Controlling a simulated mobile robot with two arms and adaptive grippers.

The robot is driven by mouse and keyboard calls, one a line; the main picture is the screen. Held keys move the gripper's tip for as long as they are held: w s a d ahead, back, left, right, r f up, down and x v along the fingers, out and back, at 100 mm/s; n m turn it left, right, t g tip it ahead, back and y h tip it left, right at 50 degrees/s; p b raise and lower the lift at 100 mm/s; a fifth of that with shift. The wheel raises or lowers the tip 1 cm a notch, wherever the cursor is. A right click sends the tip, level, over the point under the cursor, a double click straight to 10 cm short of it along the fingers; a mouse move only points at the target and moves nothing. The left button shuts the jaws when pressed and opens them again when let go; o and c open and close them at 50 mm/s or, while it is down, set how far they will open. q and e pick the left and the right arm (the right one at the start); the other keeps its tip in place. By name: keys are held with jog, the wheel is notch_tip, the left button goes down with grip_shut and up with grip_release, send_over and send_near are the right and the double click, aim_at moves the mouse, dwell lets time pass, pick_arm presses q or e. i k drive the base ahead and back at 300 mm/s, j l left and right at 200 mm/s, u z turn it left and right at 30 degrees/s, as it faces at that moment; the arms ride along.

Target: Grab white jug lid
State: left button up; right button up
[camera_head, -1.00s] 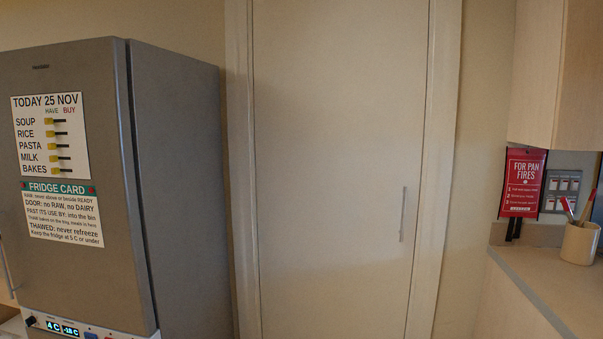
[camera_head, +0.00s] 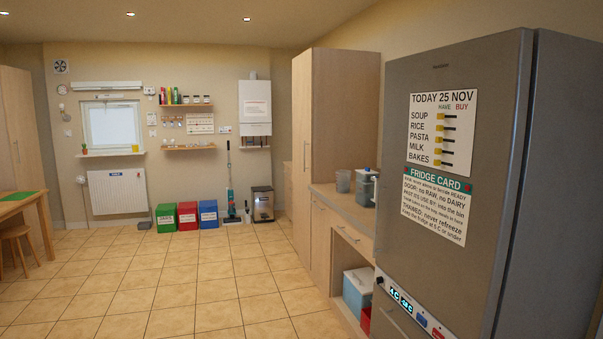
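I cannot make out a white jug lid for certain. On the counter (camera_head: 345,204) left of the fridge stand a clear tub or jug (camera_head: 343,181) and a grey container (camera_head: 364,190) with a pale top (camera_head: 367,171). They are too small to tell whether either is the jug with the lid. Neither of my grippers is in view.
The grey fridge (camera_head: 452,240) fills the right side. A tall wooden cupboard (camera_head: 335,115) stands beyond the counter. Green, red and blue bins (camera_head: 188,216) line the far wall. A wooden table (camera_head: 18,205) and stool (camera_head: 14,236) are at left. The tiled floor (camera_head: 190,285) between is clear.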

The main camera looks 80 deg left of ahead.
aim_at(367, 171)
jog(key=u, duration=2.45)
jog(key=i+u, duration=0.4)
jog(key=i, duration=2.4)
jog(key=i+j+z, duration=0.1)
jog(key=i, duration=0.5)
jog(key=i+j, duration=0.1)
jog(key=i, duration=0.55)
jog(key=i+j+z, duration=0.15)
jog(key=i, duration=0.45)
